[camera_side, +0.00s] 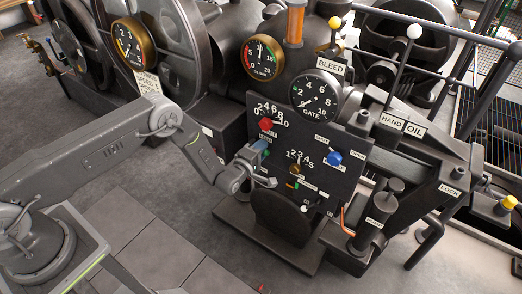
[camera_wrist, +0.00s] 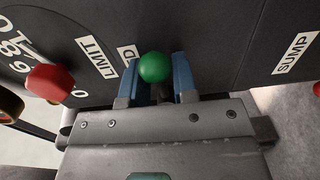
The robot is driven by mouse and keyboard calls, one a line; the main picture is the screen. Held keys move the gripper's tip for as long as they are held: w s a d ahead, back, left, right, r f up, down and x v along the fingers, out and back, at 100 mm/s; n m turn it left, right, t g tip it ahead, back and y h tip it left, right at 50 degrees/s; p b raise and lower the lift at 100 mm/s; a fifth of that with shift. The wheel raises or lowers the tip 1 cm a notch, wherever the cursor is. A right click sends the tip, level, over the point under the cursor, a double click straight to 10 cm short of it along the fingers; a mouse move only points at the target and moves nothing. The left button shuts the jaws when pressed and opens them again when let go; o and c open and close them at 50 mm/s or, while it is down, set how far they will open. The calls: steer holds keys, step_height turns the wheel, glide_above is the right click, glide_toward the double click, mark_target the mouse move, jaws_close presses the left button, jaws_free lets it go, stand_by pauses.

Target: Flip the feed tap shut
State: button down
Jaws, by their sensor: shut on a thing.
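My gripper (camera_wrist: 154,85) is at the dark panel, with its blue fingers on either side of a green ball knob (camera_wrist: 154,67) and shut on it. A label beside the green knob is partly covered; only a final "D" reads clearly. No label that I can read says feed, so I cannot tell for sure which control is the feed tap. An orange-handled lever (camera_side: 346,221) stands at the panel's lower right, apart from my gripper.
The panel (camera_side: 320,175) also carries a red knob (camera_side: 266,124) by a LIMIT label and a blue knob (camera_side: 334,158). A GATE dial (camera_side: 315,92) sits above. A dark round disc (camera_side: 281,216) is below my gripper. Open floor (camera_side: 190,225) lies left of it.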

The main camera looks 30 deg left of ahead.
steer(key=shift+r, duration=0.15)
stand_by(0.3)
steer(key=c, duration=0.9)
jaws_free()
steer(key=shift+s, duration=0.1)
steer(key=s, duration=1.3)
steer(key=shift+s, duration=0.35)
